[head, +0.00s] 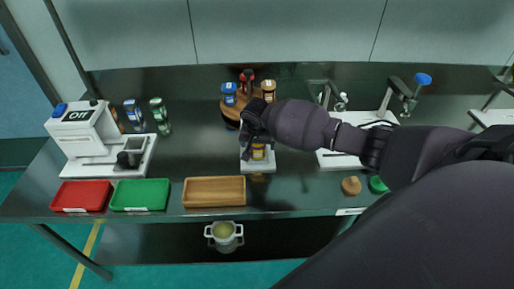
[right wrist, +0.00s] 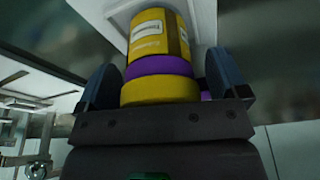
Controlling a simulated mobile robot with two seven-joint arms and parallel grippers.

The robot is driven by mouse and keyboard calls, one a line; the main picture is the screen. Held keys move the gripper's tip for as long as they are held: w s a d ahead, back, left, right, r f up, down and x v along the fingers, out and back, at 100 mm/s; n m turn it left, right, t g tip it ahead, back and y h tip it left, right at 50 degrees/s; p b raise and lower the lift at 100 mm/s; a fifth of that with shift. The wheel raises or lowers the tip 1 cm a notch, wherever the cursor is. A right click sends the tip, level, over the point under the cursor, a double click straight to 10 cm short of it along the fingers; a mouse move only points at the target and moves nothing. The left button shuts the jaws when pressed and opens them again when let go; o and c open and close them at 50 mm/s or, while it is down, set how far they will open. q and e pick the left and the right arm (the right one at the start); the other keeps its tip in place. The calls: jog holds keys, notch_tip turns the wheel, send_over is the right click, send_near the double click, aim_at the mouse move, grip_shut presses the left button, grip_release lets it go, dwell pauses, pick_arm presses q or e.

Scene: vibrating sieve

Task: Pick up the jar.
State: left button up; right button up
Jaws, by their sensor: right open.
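The jar has a yellow body with a label and a purple band, and it fills the upper middle of the right wrist view (right wrist: 160,40). In the head view the jar (head: 258,152) stands on a small white base (head: 258,167), partly hidden behind my right gripper. My right gripper (head: 252,125) is open at the jar. In the right wrist view its two fingers (right wrist: 160,88) stand on either side of the jar, with gaps visible. My left gripper is not in view.
A round wooden rack (head: 232,109) with several small jars stands behind. Red (head: 82,195), green (head: 140,194) and wooden (head: 214,190) trays line the front left. A white machine (head: 90,135) marked OFF stands at left. A white pot (head: 224,235) is below the counter.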

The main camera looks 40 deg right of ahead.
jog(key=shift+c, duration=0.2)
jog(key=c, duration=1)
